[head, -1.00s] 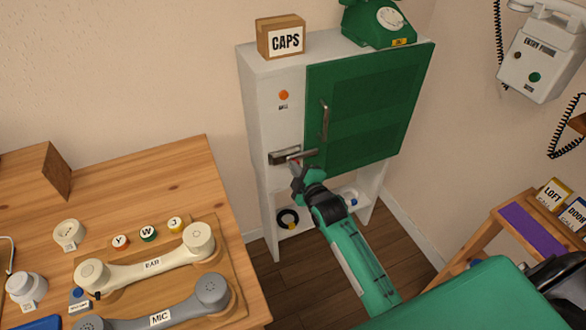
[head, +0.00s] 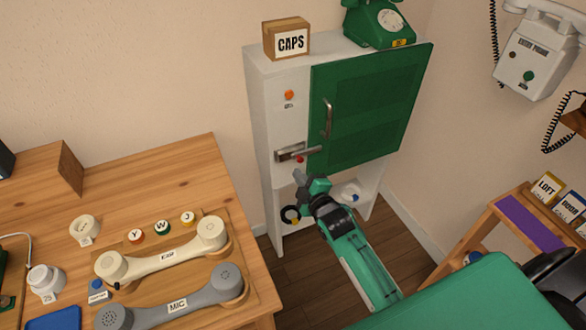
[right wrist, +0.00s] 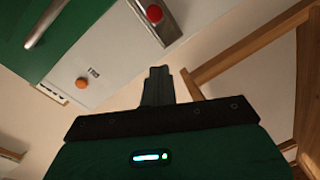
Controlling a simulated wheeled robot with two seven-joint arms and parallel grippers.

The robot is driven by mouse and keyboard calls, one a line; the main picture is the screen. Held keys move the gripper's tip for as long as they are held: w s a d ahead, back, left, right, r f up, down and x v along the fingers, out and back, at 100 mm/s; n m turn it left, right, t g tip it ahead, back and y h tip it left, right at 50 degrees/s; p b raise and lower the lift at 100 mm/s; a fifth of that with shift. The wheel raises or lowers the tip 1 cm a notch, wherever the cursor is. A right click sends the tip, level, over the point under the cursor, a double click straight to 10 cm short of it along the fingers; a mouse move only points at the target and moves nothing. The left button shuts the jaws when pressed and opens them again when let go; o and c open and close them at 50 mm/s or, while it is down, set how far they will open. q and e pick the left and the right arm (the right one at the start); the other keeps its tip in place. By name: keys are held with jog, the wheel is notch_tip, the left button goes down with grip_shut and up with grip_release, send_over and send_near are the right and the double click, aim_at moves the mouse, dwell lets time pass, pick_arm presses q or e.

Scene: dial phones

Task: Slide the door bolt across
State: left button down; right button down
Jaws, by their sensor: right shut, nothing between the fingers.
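The metal door bolt (head: 290,155) sits on the white cabinet front, left of the green door (head: 365,110). Its bar runs to the right, and its right end overlaps the door's left edge. A red knob (head: 300,159) hangs at the bolt; in the right wrist view the red knob (right wrist: 155,13) shows beside the metal plate at the top. My right gripper (head: 300,178) is shut and empty, just below the bolt and apart from it. Its closed fingers (right wrist: 157,85) also show in the right wrist view. My left gripper is out of view.
The white cabinet (head: 262,130) carries a CAPS box (head: 287,40) and a green dial phone (head: 378,20). The door has a metal handle (head: 327,117). A wooden table (head: 150,165) with handset parts stands at left, a small wooden stand (head: 490,225) at right.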

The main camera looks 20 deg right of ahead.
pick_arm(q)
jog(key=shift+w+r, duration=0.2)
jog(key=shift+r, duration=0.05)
pick_arm(e)
jog(key=shift+s+d+r, duration=0.1)
jog(key=shift+s+r, duration=0.1)
jog(key=shift+s, duration=1)
jog(key=shift+s+r, duration=0.15)
jog(key=shift+s, duration=1.05)
